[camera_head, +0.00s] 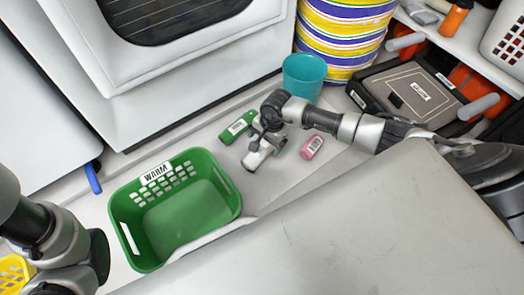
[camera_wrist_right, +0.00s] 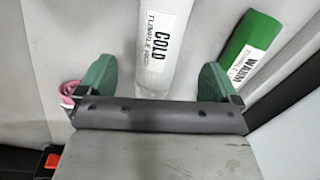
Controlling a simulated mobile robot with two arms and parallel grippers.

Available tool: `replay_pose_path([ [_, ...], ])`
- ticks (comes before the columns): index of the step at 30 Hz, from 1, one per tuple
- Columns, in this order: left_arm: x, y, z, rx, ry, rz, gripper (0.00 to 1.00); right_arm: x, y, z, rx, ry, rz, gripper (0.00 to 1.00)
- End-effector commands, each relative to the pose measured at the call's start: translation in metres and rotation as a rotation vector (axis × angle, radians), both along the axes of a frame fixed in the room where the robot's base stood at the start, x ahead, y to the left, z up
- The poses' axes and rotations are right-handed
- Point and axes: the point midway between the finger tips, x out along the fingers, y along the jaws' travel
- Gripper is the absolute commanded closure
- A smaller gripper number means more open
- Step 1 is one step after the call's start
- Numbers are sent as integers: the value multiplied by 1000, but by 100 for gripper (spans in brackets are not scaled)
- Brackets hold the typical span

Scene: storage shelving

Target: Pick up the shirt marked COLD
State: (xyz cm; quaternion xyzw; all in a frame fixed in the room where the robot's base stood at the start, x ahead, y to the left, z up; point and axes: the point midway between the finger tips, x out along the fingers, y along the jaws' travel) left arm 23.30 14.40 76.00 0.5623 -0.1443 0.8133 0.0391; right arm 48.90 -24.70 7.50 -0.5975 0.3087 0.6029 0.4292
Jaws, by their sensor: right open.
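The white rolled shirt (camera_head: 257,158) lies on the light surface right of the green basket, partly covered by my right gripper in the head view. In the right wrist view the white shirt (camera_wrist_right: 165,45) carries the label COLD and reaches in between the two green fingertips. My right gripper (camera_head: 268,135) is open over it. In the wrist view its fingers (camera_wrist_right: 158,80) stand apart on either side of the shirt, with a gap on each side. My left arm shows at the lower left, but its fingers cannot be made out.
A green shirt (camera_head: 237,127), marked WARM in the wrist view (camera_wrist_right: 248,52), lies close to the left of the white one. A pink shirt (camera_head: 312,147) lies to the right. A green basket (camera_head: 128,238) labelled WARM stands left. A teal cup (camera_head: 304,77) stands behind.

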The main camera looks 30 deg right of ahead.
Motion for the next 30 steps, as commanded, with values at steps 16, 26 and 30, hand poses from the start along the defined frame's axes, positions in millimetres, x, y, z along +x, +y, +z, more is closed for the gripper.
replay_pose_path([
  [16, 0, 0, -40, 1, 1, 0, 57, 3, 9, -39, 1, 1, -1, 6],
  [26, 0, 0, -40, 0, 1, 0, 57, 3, 9, -39, 1, 1, -1, 55],
  [30, 0, 0, -40, 0, 1, 0, 57, 3, 9, -39, 1, 0, -1, 64],
])
